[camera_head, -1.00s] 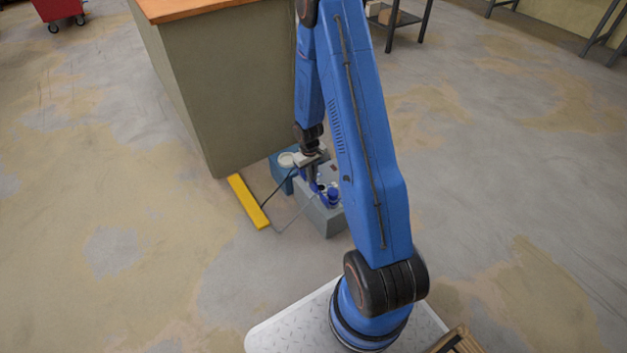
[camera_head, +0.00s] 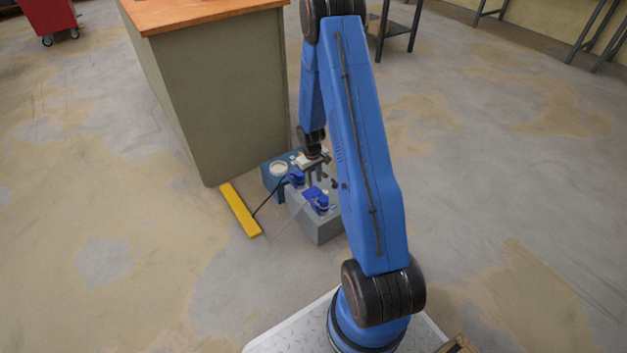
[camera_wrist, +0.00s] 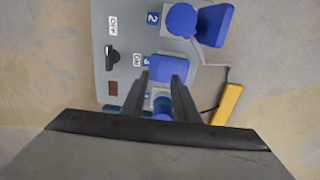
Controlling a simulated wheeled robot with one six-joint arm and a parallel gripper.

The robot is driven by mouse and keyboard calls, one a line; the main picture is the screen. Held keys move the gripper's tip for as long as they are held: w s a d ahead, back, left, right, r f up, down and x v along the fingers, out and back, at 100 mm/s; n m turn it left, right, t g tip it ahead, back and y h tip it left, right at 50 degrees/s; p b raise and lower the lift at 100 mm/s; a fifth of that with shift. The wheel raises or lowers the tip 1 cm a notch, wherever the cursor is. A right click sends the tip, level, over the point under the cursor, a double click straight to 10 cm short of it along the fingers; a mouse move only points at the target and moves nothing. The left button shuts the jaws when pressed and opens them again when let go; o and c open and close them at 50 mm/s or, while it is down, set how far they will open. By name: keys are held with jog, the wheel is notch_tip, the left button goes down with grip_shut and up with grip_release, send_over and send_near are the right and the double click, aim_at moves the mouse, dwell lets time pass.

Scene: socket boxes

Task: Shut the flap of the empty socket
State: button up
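A grey socket box (camera_head: 318,229) stands on the floor; its labelled face shows in the wrist view (camera_wrist: 130,28). A blue round socket part (camera_wrist: 182,20) has a square blue flap (camera_wrist: 215,25) standing out at its right, beside label 2. The same pair shows nearest in the head view (camera_head: 321,202). A second blue socket (camera_wrist: 162,104) is partly hidden behind my fingers. I cannot tell for sure which socket is empty.
A black rotary switch (camera_wrist: 112,57) sits on the box face. A blue box with a round white top (camera_head: 278,168) stands behind. A yellow bar (camera_head: 240,211) lies left, with a dark cable beside it. A workbench (camera_head: 215,105) rises behind.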

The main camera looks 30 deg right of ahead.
notch_tip(320, 180, up, 17)
jog(key=a, duration=0.1)
jog(key=shift+r, duration=0.15)
dwell(0.6)
jog(key=shift+a, duration=0.1)
dwell(0.3)
